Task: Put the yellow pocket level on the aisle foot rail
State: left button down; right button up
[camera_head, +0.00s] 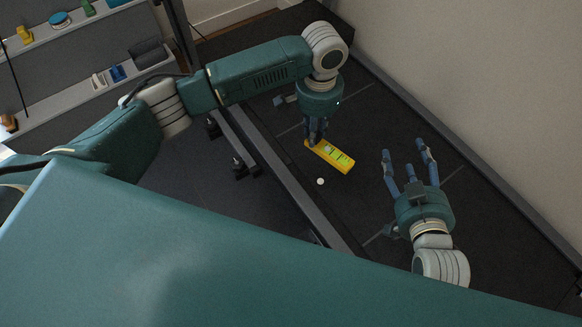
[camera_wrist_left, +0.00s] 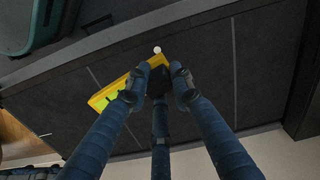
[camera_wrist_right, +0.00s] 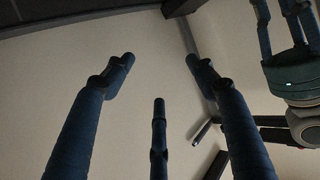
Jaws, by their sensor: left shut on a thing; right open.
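The yellow pocket level (camera_head: 333,157) is a long bar with greenish-yellow parts on its face. My left gripper (camera_head: 313,141) points down and is shut on the level's left end; the fingers hide that end. In the left wrist view the level (camera_wrist_left: 118,90) sticks out to the left of the left gripper's fingertips (camera_wrist_left: 160,82). I cannot tell its height above the dark floor. A long grey rail (camera_head: 291,184), seemingly the aisle foot rail, runs diagonally left of the level, apart from it. My right gripper (camera_head: 406,155) is open and empty, right of the level.
A small white ball or disc (camera_head: 320,181) is just below the level in the head view. A wall with a dark skirting (camera_head: 455,150) bounds the right side. Shelves (camera_head: 75,97) with small coloured items stand at upper left. Dark floor around the right gripper is clear.

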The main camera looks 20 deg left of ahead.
pick_arm(q)
jog(key=s+a+f+m+b, duration=0.1)
jog(key=a+f, duration=0.1)
jog(key=f, duration=0.6)
jog(key=s+a+f+m+b, duration=0.1)
jog(key=a+f+b, duration=0.1)
jog(key=f, duration=0.5)
jog(key=shift+a+f+m, duration=0.35)
jog(key=shift+a+m, duration=0.05)
jog(key=shift+a, duration=0.4)
pick_arm(e)
notch_tip(320, 180, up, 16)
jog(key=a+t+y, duration=0.1)
jog(key=t, duration=0.4)
jog(key=shift+s+f+y, duration=0.2)
jog(key=shift+s+y, duration=0.1)
jog(key=shift+s, duration=0.05)
jog(key=shift+f, duration=0.15)
